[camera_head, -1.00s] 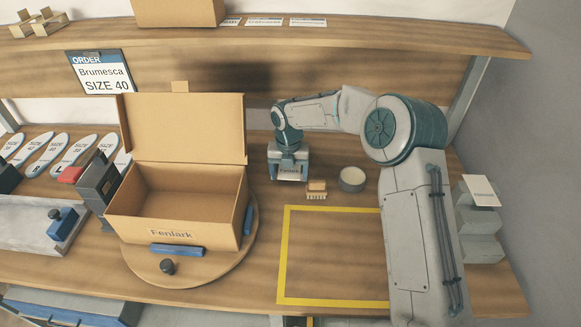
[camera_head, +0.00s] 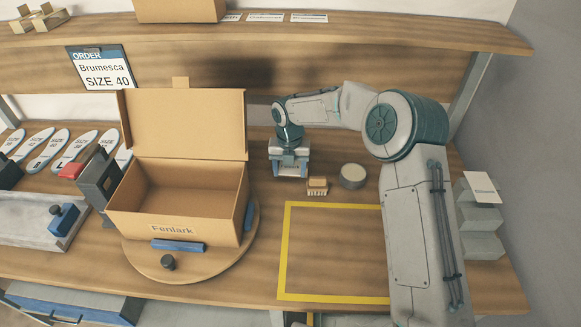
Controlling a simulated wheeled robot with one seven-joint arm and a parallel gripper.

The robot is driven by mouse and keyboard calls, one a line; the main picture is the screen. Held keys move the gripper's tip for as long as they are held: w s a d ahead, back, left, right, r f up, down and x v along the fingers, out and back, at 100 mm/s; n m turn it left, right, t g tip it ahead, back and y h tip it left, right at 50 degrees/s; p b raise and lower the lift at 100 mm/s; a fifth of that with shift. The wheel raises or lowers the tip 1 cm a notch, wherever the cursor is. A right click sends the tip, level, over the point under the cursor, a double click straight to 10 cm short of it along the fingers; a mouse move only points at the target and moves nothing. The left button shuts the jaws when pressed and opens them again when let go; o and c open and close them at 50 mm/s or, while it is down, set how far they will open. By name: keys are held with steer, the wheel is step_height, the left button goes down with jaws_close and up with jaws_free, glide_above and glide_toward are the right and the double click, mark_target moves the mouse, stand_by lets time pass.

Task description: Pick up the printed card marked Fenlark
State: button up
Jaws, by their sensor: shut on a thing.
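My gripper (camera_head: 289,171) hangs over the bench just right of the open cardboard box, pointing down. It is shut on a pale thing that looks like a printed card (camera_head: 289,168). The card is mostly hidden by the fingers, and its print cannot be read. The open box (camera_head: 178,229) carries the name Fenlark on its front, stands on a round wooden turntable (camera_head: 190,268) and looks empty.
A small brush (camera_head: 317,186) and a round tin (camera_head: 353,176) are close right of my gripper. A yellow-framed area (camera_head: 335,250) in front is empty. Another card (camera_head: 481,187) lies on grey steps at right. Insoles (camera_head: 40,150) and an order sign (camera_head: 101,72) are at left.

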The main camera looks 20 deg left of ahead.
steer(key=shift+r+b, duration=0.3)
steer(key=shift+b, duration=0.15)
